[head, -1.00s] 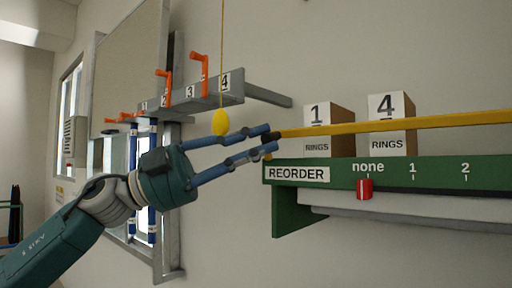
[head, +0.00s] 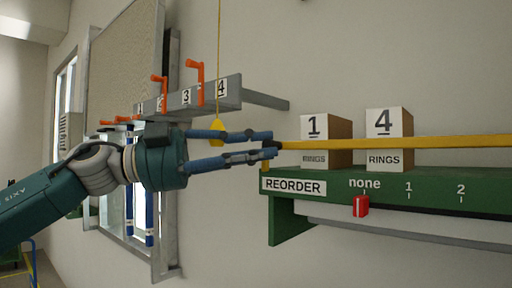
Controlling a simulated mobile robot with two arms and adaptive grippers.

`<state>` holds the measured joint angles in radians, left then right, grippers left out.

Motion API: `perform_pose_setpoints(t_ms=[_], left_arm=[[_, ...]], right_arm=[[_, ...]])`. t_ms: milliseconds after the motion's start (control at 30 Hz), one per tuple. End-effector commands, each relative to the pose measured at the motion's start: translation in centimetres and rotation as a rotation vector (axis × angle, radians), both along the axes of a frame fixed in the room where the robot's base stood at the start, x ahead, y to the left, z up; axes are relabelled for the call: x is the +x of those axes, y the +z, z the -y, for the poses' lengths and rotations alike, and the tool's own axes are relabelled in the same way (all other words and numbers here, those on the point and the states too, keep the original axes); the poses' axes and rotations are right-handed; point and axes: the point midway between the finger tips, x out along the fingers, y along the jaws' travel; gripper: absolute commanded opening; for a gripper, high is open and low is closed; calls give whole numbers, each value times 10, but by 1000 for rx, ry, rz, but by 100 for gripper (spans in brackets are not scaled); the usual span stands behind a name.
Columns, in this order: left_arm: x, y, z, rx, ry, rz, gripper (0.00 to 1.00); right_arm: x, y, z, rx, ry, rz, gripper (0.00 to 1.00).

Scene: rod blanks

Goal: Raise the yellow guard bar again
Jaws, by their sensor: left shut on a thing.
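The yellow guard bar (head: 450,142) runs almost level across the right half of the head view, in front of two number boxes and above the green shelf. Its dark left end is at my left gripper (head: 272,145). The gripper's two blue fingers point right and are shut on that end, one above and one below it. A short yellow piece shows just below the end, partly hidden by the lower finger. The bar's right end is out of frame. My right gripper is not in view.
The green shelf (head: 281,207) carries a REORDER label and a red slider (head: 361,206) under "none". Boxes marked 1 (head: 314,127) and 4 (head: 384,123) stand there. Behind my gripper hangs a yellow pull (head: 217,131) on a cord. A grey rack (head: 205,93) has orange levers.

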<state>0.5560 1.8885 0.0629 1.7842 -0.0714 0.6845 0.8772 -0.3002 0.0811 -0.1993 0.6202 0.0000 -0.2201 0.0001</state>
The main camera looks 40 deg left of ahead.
Motion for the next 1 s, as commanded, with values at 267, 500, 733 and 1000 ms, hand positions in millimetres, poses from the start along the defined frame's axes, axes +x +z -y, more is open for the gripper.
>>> perform_pose_setpoints(t_ms=[267, 500, 733, 1000], left_arm=[[-1, 10, -4, -16, 9, 16, 21], [0, 8, -4, -13, 10, 14, 34], [1, 6, -4, -11, 11, 11, 34], [-2, 6, -7, -11, 11, 11, 34]], right_arm=[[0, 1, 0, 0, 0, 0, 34], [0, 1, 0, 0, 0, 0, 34], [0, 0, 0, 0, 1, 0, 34], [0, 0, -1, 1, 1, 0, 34]])
